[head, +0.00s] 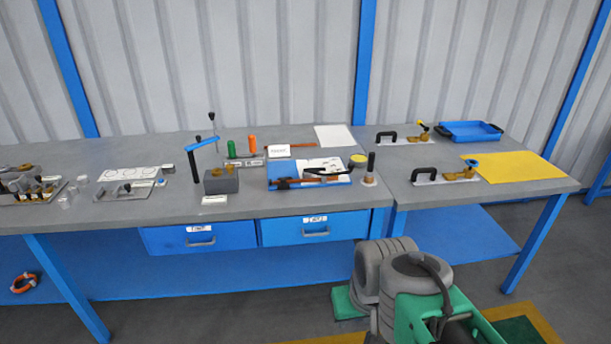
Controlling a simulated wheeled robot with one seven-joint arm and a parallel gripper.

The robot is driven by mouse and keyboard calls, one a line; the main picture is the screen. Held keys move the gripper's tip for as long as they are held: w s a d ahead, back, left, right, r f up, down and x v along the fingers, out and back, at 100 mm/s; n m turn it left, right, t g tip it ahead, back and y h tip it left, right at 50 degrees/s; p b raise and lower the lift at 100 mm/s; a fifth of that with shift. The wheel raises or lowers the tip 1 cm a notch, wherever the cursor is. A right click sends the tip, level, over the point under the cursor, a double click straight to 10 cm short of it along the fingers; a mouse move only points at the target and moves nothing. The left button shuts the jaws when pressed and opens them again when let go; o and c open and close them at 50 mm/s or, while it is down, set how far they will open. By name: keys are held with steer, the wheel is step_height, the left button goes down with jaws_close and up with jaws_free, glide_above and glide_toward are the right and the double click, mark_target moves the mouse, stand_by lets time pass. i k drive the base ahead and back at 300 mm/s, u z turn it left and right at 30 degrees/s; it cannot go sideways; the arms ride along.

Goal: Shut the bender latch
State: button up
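What looks like the bender (221,184) is a grey block on the grey workbench, left of centre. Small brass-coloured parts (222,171) sit on its top. A blue lever (203,143) with a dark upright grip (194,168) rises beside it on the left. The latch is too small to make out clearly, and I cannot tell whether it is open or shut. My arm shows at the lower right, in front of the bench and well apart from the bender. My gripper is not visible.
Right of the bender lie a blue tray (328,182) with tools and a black-topped post (370,168). A label card (214,200) lies in front of it. Toggle clamps (447,175), a yellow mat (520,168) and a blue bin (468,131) occupy the right bench. Two blue drawers (314,230) hang below.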

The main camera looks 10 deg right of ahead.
mark_target(284, 186)
steer(key=u, duration=0.1)
steer(key=i, duration=1)
steer(key=u, duration=0.65)
steer(key=i, duration=0.7)
steer(key=u, duration=0.4)
